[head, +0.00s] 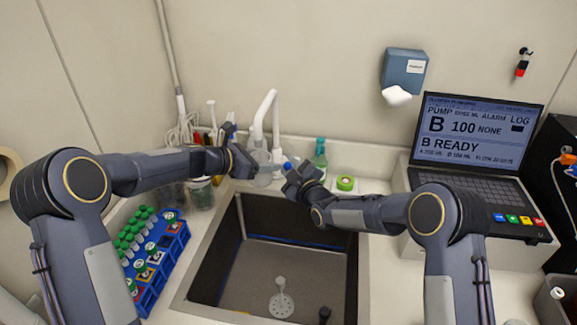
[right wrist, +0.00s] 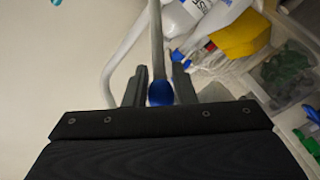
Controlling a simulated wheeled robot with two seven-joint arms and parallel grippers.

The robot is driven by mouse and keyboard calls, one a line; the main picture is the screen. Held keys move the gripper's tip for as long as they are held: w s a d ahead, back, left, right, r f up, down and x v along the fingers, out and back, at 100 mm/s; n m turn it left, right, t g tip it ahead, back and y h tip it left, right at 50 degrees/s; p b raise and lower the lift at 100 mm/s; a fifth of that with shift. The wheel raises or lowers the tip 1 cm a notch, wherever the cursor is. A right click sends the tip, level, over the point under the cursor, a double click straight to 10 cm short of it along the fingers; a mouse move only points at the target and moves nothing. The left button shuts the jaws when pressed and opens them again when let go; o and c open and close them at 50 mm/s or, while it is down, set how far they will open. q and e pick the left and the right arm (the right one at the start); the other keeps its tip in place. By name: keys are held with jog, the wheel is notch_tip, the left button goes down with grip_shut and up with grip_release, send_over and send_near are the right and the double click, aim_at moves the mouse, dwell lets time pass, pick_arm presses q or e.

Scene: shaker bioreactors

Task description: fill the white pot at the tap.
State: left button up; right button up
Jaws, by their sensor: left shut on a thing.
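The white tap (head: 265,112) arches up behind the sink. Its lever has a blue end (head: 287,165), also seen in the right wrist view as a blue knob (right wrist: 160,93) on a grey bar. A pale pot (head: 262,172) is under the tap, partly hidden by my left gripper (head: 244,160), which is shut on it. I cannot see inside the pot. My right gripper (head: 294,174) is at the lever's end. In the right wrist view its fingers (right wrist: 160,86) stand apart on either side of the blue knob, with gaps showing.
The dark sink basin (head: 230,245) is below both grippers. A blue rack (head: 165,262) with green-capped vials stands left of it. Clear jars (head: 201,195) and a bottle (head: 320,155) stand behind. A laptop (head: 470,140) is at right.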

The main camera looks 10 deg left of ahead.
grip_shut()
jog(key=shift+s+f+n+t+y, duration=0.25)
jog(key=shift+s+f+n, duration=0.1)
jog(key=shift+f, duration=0.25)
jog(key=shift+s+f+n+t+y, duration=0.15)
jog(key=shift+s+f+n+t, duration=0.15)
jog(key=shift+f, duration=0.3)
jog(key=shift+o, duration=1.4)
grip_release()
jog(key=shift+s, duration=0.1)
jog(key=v, duration=1.2)
